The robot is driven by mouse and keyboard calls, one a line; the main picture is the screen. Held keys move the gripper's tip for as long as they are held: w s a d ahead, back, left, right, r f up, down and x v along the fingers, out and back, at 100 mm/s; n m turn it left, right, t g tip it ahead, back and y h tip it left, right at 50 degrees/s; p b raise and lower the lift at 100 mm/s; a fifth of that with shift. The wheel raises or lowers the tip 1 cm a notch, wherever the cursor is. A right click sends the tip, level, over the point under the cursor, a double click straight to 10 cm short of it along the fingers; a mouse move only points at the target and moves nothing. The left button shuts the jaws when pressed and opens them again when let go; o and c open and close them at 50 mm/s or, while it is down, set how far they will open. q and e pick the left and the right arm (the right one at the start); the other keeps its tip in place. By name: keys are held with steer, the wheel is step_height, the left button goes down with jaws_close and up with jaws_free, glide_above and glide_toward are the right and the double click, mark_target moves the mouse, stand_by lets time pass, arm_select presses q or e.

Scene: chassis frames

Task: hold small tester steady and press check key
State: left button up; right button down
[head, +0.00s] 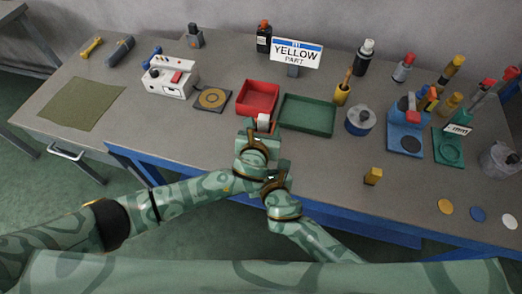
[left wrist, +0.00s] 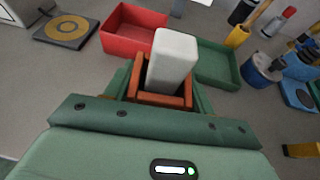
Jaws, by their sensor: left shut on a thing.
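My left gripper (head: 263,126) is shut on a plain white block (left wrist: 174,60), held upright between its orange-brown finger pads. The block (head: 264,120) also shows in the head view, just in front of the red tray. I cannot tell whether this block is the small tester; no key shows on its visible faces. A white device (head: 157,84) with a red part on top stands at the back left, apart from both grippers. My right gripper (head: 278,175) is close behind the left one, near the table's front edge; its fingers are not clear.
A red tray (head: 258,86) and a green tray (head: 307,132) lie just beyond the left gripper. A "YELLOW PART" sign (head: 296,53) stands at the back. A yellow block (head: 373,176) is to the right. Bottles and blue and green fixtures crowd the right side.

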steer(key=shift+w, duration=0.1)
stand_by(0.3)
steer(key=shift+w+d, duration=0.1)
steer(key=shift+w, duration=0.25)
steer(key=shift+w+d, duration=0.1)
steer(key=shift+w, duration=0.35)
stand_by(0.8)
steer(key=shift+s, duration=0.9)
steer(key=shift+a, duration=0.2)
steer(key=s, duration=0.5)
steer(key=shift+a, duration=0.4)
